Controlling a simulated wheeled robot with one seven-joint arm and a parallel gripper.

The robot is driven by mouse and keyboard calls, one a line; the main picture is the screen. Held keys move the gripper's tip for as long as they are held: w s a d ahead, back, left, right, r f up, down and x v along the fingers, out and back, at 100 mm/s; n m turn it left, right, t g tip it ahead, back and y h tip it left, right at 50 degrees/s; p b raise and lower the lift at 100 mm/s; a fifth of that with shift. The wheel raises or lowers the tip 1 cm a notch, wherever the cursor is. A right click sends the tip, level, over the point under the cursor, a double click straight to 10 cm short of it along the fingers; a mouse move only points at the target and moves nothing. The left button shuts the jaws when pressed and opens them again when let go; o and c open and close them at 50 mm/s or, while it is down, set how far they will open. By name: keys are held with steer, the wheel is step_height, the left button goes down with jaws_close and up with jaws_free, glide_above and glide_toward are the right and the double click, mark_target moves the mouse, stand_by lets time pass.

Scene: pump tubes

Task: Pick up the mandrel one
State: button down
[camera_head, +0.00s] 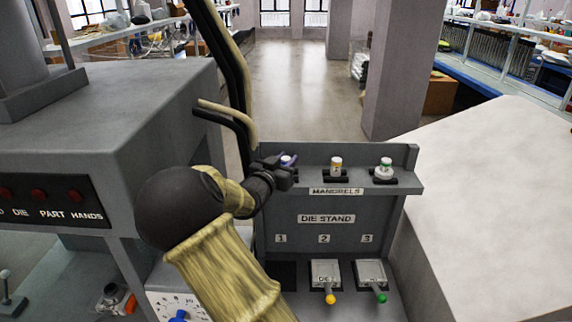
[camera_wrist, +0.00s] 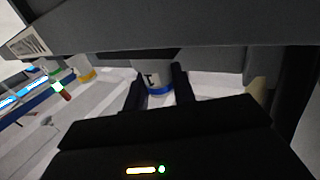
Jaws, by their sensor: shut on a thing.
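Mandrel one (camera_head: 287,159) is a small whitish cylinder with a blue-purple band, at the left end of the shelf labelled MANDRELS. My gripper (camera_head: 284,168) is shut on it, coming in from the left. In the wrist view, mandrel one (camera_wrist: 156,82) stands between my two dark fingers, with its blue ring low between them and a dark "1"-like mark on its side. Fingers hide part of it in the head view. I cannot tell if it is clear of its holder.
A yellow-orange banded mandrel (camera_head: 335,166) and a green-banded mandrel (camera_head: 385,169) stand to the right on the shelf (camera_head: 408,185). Below, the die stand holds dies with a yellow knob (camera_head: 330,299) and a green knob (camera_head: 381,298); slot 1 looks empty. A grey machine (camera_head: 130,110) stands left.

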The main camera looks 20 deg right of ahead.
mark_target(286, 158)
step_height(286, 158, up, 10)
steer(key=shift+b, duration=0.5)
steer(key=shift+f, duration=0.1)
stand_by(0.5)
